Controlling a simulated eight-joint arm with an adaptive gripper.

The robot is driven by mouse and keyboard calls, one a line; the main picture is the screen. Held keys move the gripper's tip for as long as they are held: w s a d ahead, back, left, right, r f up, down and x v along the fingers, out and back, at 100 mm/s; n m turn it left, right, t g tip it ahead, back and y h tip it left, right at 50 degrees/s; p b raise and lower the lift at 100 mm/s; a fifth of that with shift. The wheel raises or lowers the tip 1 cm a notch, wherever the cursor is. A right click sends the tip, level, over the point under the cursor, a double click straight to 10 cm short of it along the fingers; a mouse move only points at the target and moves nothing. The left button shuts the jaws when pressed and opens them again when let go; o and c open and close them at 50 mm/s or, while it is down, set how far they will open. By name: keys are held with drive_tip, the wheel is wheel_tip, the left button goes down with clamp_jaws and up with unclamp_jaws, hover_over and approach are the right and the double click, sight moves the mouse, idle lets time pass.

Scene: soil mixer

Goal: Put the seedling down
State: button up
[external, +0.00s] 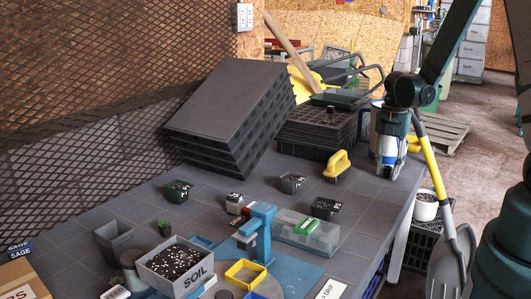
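A small green seedling (165,226) stands at the left front of the bench, just behind the soil box and right of an empty grey pot. My gripper (387,173) points down over the right end of the bench, far to the right of this seedling and in front of a white and blue bucket. No plant shows between its fingers. The fingers are small here, and their opening is not clear.
The SOIL box (175,267) and a blue press-like stand (259,232) fill the front. Dark pots (293,183) are scattered mid-bench. Stacked black trays (228,105) stand at the back. Grey bench (240,177) shows between the pots.

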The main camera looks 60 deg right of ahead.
sight(386, 169)
drive_tip(key=shift+r, duration=0.15)
wheel_tip(386, 169, up, 12)
drive_tip(key=p, duration=0.3)
idle(0.6)
idle(0.6)
drive_tip(key=w+a+r+m+t, duration=0.2)
drive_tip(key=w+a+r+m, duration=0.15)
drive_tip(key=a+r, duration=0.55)
drive_tip(key=s+a+r+m+t, duration=0.1)
drive_tip(key=s+a+r+m, duration=0.1)
drive_tip(key=a, duration=0.7)
drive_tip(key=s+a+r+m+t, duration=0.2)
drive_tip(key=s+a+r+m, duration=0.1)
drive_tip(key=a+r+m, duration=0.2)
drive_tip(key=s+a+r+m+t, duration=0.2)
drive_tip(key=a+m, duration=0.5)
drive_tip(key=a, duration=0.7)
drive_tip(key=shift+v, duration=0.95)
drive_tip(key=shift+o, duration=0.7)
drive_tip(key=shift+w+r+m, duration=0.15)
drive_tip(key=shift+w+m, duration=0.1)
